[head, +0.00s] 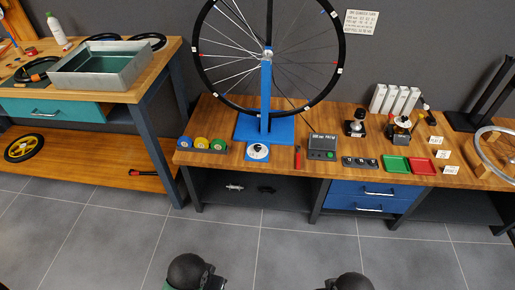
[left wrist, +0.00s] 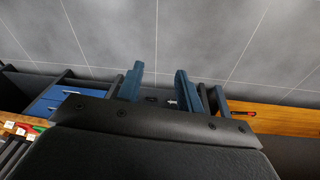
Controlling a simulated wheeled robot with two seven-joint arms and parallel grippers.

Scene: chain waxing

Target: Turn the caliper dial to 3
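A small round white dial (head: 258,152) with a dark centre sits at the front of the blue truing stand (head: 266,95) on the middle workbench; it seems to be the caliper dial. Its markings and setting are too small to read. A spoked wheel (head: 225,62) with a black tire is mounted upright in the stand. My left gripper (left wrist: 160,88) shows in the left wrist view with its two blue fingers apart and nothing between them. It is away from the dial, with the grey floor beyond. Neither gripper's fingers show in the head view.
Left of the dial are several coloured rolls (head: 202,144). Right of it lie a red tool (head: 298,156), a dark box with a display (head: 322,147), and green (head: 396,164) and red (head: 423,166) trays. A metal tub (head: 103,64) stands on the left bench. The floor in front is clear.

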